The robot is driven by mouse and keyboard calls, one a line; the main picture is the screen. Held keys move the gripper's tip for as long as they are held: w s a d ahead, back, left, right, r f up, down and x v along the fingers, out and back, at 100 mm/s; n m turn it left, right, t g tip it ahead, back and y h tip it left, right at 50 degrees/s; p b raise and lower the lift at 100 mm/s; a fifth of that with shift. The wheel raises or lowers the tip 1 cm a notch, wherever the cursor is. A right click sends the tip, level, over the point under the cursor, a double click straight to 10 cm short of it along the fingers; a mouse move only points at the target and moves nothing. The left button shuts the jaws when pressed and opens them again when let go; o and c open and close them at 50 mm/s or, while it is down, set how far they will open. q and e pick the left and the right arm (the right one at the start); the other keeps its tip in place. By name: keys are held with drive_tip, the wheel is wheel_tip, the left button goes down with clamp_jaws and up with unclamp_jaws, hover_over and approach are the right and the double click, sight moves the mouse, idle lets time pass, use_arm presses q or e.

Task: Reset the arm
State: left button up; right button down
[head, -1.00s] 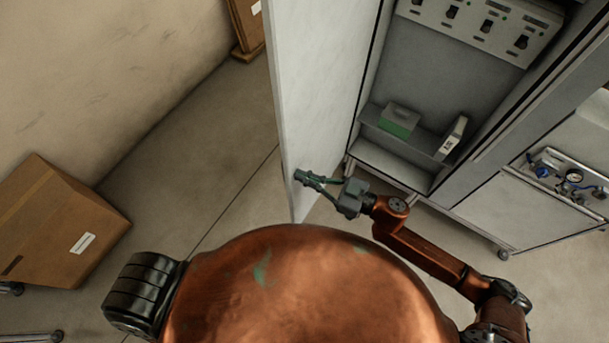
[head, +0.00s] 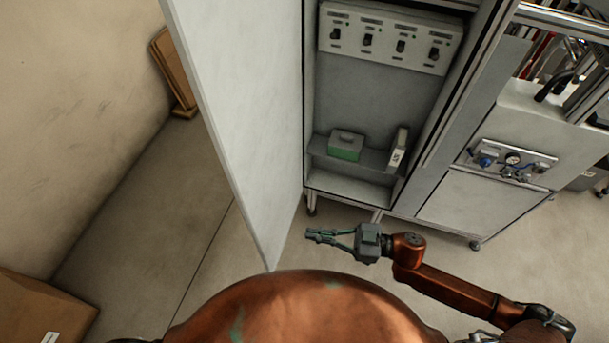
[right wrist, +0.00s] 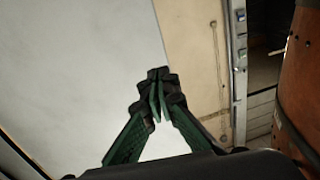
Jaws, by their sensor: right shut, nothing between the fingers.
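My right gripper (head: 312,236) is shut and empty, held in front of the open cabinet at the lower middle of the head view. Its closed fingertips also show in the right wrist view (right wrist: 157,78), with the pale cabinet door behind them. The open cabinet door (head: 235,120) stands to the left of the gripper in the head view. I see a gap between the fingertips and the door there. My left gripper is not in view.
The cabinet holds a switch panel (head: 388,38), a green and grey box (head: 345,146) and a white upright box (head: 398,148) on its shelf. A unit with a gauge (head: 512,160) stands to the right. Cardboard boxes (head: 45,305) lie at the left.

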drive_tip(key=w+d+f+m+t+h, duration=0.35)
drive_tip(key=w+d+f, duration=0.25)
drive_tip(key=w+f, duration=0.25)
drive_tip(key=w+d+f+m+t+h, duration=0.35)
drive_tip(key=w+d+f, duration=0.3)
drive_tip(key=f, duration=0.35)
drive_tip(key=d+f+m+t+h, duration=0.1)
drive_tip(key=d+f+m+h, duration=0.15)
drive_tip(key=d+f, duration=0.6)
drive_tip(key=d+f+m+h, duration=0.1)
drive_tip(key=d+f+h, duration=0.35)
drive_tip(key=f, duration=0.65)
drive_tip(key=s+d+f+m+g+h, duration=0.15)
drive_tip(key=s+d+f, duration=0.35)
drive_tip(key=s+f, duration=0.5)
drive_tip(key=s+d+f+m+g+h, duration=0.1)
drive_tip(key=s+d+f+g+h, duration=0.2)
drive_tip(key=s+f, duration=0.75)
drive_tip(key=s+a+f+m+g, duration=0.1)
drive_tip(key=s+f, duration=0.3)
drive_tip(key=s, duration=1)
drive_tip(key=s+f+g, duration=0.4)
drive_tip(key=s+f, duration=0.1)
drive_tip(key=s, duration=0.9)
drive_tip(key=shift+s+a+m, duration=0.2)
drive_tip(key=shift+a+m, duration=0.2)
